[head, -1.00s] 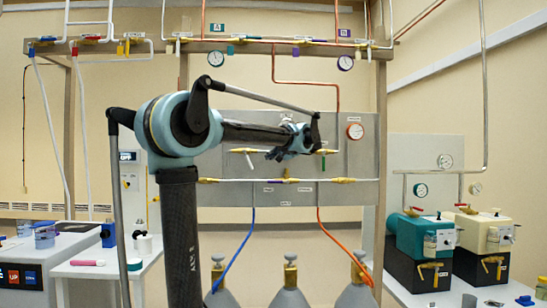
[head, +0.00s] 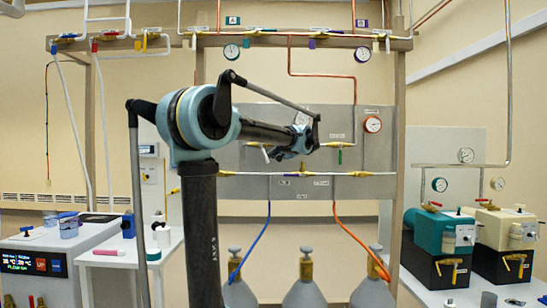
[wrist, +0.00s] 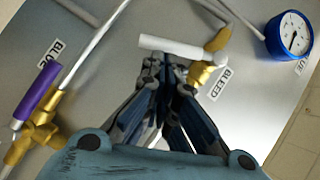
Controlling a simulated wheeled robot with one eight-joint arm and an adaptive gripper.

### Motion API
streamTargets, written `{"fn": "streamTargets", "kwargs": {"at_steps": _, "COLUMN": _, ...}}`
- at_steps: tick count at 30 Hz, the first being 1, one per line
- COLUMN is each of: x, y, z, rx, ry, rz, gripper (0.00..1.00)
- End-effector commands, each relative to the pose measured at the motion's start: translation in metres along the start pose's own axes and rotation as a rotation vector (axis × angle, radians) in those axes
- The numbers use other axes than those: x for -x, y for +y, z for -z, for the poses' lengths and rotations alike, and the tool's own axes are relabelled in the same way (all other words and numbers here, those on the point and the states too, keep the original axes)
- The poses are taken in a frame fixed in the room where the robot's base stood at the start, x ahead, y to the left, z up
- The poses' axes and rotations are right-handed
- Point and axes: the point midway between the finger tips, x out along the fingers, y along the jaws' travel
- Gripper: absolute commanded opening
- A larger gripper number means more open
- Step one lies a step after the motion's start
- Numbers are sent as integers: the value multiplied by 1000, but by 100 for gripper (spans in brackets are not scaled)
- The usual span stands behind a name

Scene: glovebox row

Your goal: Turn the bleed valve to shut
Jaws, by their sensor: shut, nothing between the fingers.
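The bleed valve (wrist: 203,72) is a brass fitting on the grey panel in the wrist view, beside a label reading roughly "BLEED". Its white lever handle (wrist: 168,47) sticks out to the left, roughly crosswise to the brass body. My gripper (wrist: 165,78) is shut and empty. Its fingertips are just below the white handle in the picture; whether they touch it I cannot tell. In the head view my gripper (head: 284,150) is in front of the panel, and I cannot make out the bleed valve there for certain.
A purple-handled brass valve (wrist: 38,118) is left of my fingers in the wrist view, and a blue-rimmed gauge (wrist: 290,34) is at upper right. Gas cylinders (head: 303,288) stand below.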

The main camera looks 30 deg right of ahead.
Motion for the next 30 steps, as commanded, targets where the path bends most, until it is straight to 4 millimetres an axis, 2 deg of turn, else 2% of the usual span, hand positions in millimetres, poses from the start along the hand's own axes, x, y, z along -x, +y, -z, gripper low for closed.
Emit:
{"fn": "streamTargets", "kwargs": {"at_steps": 5, "x": -3, "y": 4, "z": -4, "rx": -54, "ry": 0, "rz": 37, "gripper": 0}}
{"fn": "streamTargets", "kwargs": {"at_steps": 15, "x": -14, "y": 12, "z": -20, "rx": -277, "ry": -1, "rz": 185, "gripper": 0}}
{"fn": "streamTargets", "kwargs": {"at_steps": 19, "x": -17, "y": 13, "z": -26, "rx": -285, "ry": -1, "rz": 190, "gripper": 0}}
{"fn": "streamTargets", "kwargs": {"at_steps": 30, "x": -17, "y": 14, "z": -26, "rx": -283, "ry": 0, "rz": 189, "gripper": 0}}
